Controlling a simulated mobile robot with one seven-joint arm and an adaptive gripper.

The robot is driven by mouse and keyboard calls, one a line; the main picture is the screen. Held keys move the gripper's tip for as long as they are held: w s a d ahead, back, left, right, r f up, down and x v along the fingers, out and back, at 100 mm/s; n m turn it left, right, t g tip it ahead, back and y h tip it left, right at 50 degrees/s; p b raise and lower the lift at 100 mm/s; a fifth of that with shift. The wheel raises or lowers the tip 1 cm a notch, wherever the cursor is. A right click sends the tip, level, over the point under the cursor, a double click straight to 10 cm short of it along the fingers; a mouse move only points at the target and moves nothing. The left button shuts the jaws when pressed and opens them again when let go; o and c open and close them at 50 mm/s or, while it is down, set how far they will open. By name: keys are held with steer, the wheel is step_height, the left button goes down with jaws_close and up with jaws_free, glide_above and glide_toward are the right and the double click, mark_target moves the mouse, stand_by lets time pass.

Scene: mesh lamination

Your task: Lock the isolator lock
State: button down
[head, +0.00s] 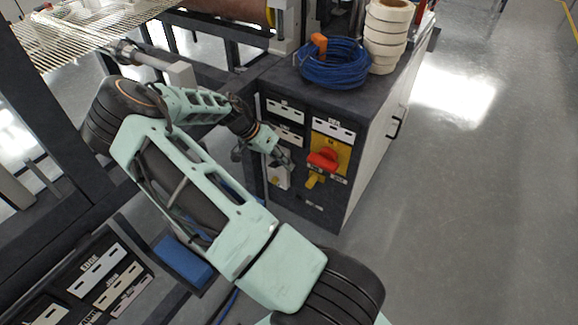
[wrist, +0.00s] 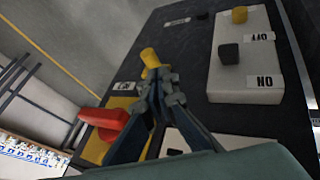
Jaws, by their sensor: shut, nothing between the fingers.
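The red isolator handle (head: 323,159) sits on a yellow plate (head: 344,157) on the cabinet front. A small yellow piece, which looks like the isolator lock (head: 314,180), sticks out just below the handle. My gripper (head: 284,158) is left of the handle, in front of the cabinet. In the wrist view my gripper (wrist: 161,84) is shut and empty. Its fingertips overlap the lower end of the yellow lock (wrist: 149,57); I cannot tell whether they touch it. The red handle (wrist: 106,122) and yellow plate (wrist: 96,146) are left of the fingers, partly hidden.
A white switch box (wrist: 240,83) with a black and a yellow button is beside the lock; it is partly hidden in the head view (head: 279,178). Blue cable (head: 334,66) and tape rolls (head: 386,35) lie on the cabinet top. The floor right of the cabinet is clear.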

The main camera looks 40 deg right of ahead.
mark_target(314, 181)
steer(key=b+x, duration=0.1)
steer(key=x, duration=0.6)
steer(key=shift+d+f, duration=0.15)
steer(key=shift+f, duration=0.15)
steer(key=shift+s, duration=0.2)
steer(key=s+d, duration=0.2)
steer(key=s, duration=0.4)
steer(key=shift+d, duration=0.25)
steer(key=shift+r+p, duration=0.15)
steer(key=shift+p, duration=0.2)
